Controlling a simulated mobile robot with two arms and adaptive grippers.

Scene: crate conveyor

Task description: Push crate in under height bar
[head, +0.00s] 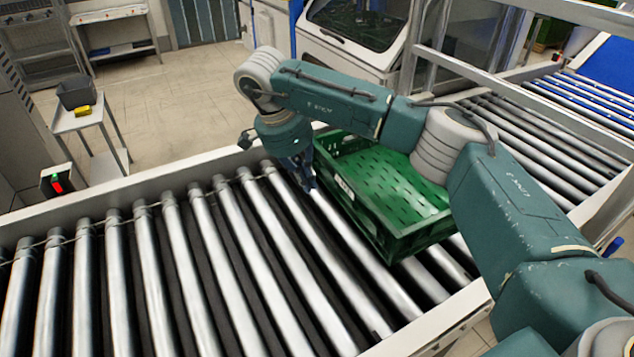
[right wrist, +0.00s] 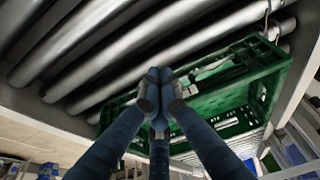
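The green crate (head: 408,210) stands upright and empty on the roller conveyor, partly hidden behind my right arm. It also shows in the right wrist view (right wrist: 212,103). My right gripper (head: 308,182) is at the crate's left side, low over the rollers. Its fingertips (right wrist: 160,88) are drawn together with nothing between them, in front of the crate wall; I cannot tell whether they touch it. A grey metal bar (head: 520,93) crosses the conveyor beyond the crate, to the right. My left gripper is out of view.
The roller conveyor (head: 215,260) is bare left of the crate, with side rails along it. More rollers (head: 560,140) continue past the bar. A small stand (head: 85,122) with a dark bin and a box with a red switch (head: 57,186) stand at the left.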

